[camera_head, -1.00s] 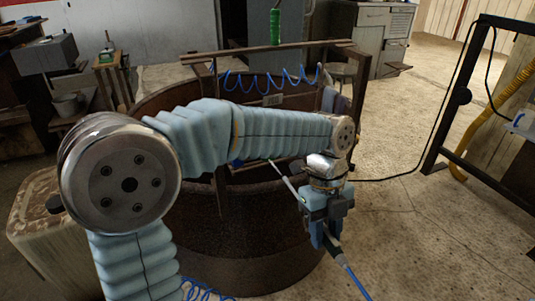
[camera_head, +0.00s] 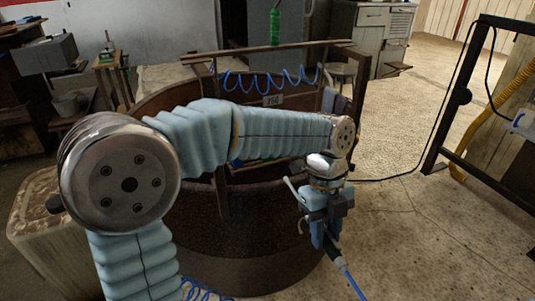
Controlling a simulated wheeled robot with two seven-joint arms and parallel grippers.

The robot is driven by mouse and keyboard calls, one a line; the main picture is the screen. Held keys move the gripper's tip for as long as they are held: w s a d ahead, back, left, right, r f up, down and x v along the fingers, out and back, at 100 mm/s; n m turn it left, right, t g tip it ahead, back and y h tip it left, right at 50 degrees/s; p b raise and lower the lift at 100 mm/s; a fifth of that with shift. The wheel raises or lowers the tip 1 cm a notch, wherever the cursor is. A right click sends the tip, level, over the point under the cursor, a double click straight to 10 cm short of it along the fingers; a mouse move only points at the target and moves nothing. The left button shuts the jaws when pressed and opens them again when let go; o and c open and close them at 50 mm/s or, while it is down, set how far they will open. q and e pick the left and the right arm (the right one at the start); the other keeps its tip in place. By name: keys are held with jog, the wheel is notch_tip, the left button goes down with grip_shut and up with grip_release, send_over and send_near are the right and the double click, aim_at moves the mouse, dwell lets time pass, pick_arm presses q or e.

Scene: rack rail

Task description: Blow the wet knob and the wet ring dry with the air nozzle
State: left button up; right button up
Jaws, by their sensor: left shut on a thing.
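My left gripper (camera_head: 322,232) points down at the right side of the big round brown tub and is shut on the air nozzle. The nozzle's thin pale tube (camera_head: 292,189) sticks out up and to the left over the tub's rim. A blue hose (camera_head: 352,282) leaves the dark handle end toward the bottom right. I cannot make out the wet knob or the wet ring; my left arm hides much of the tub's middle. My right gripper is not in view.
The round brown tub (camera_head: 255,240) fills the middle, with an upright frame and coiled blue hose (camera_head: 265,78) behind it. A small label plate (camera_head: 273,100) hangs there. A black metal frame (camera_head: 457,97) stands at the right. The floor between is clear apart from a dark cable.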

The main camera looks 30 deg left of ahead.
pick_arm(q)
jog(key=shift+c, duration=1.1)
jog(key=shift+w+d+f+b, duration=0.1)
jog(key=shift+d+f+b, duration=0.1)
jog(key=shift+b, duration=0.15)
jog(key=w+d+r+t+h+b, duration=0.2)
jog(key=w+d+t+h+b, duration=0.1)
jog(key=d+b, duration=0.65)
jog(key=shift+w+a+p, duration=0.1)
jog(key=shift+w+a, duration=0.45)
jog(key=shift+a, duration=0.25)
jog(key=shift+w+a+p, duration=0.15)
jog(key=shift+w+a, duration=0.45)
jog(key=shift+a, duration=0.2)
jog(key=shift+w+a+p, duration=0.1)
jog(key=shift+w+a, duration=0.45)
jog(key=shift+a, duration=0.25)
jog(key=shift+o, duration=1.2)
jog(key=c, duration=0.4)
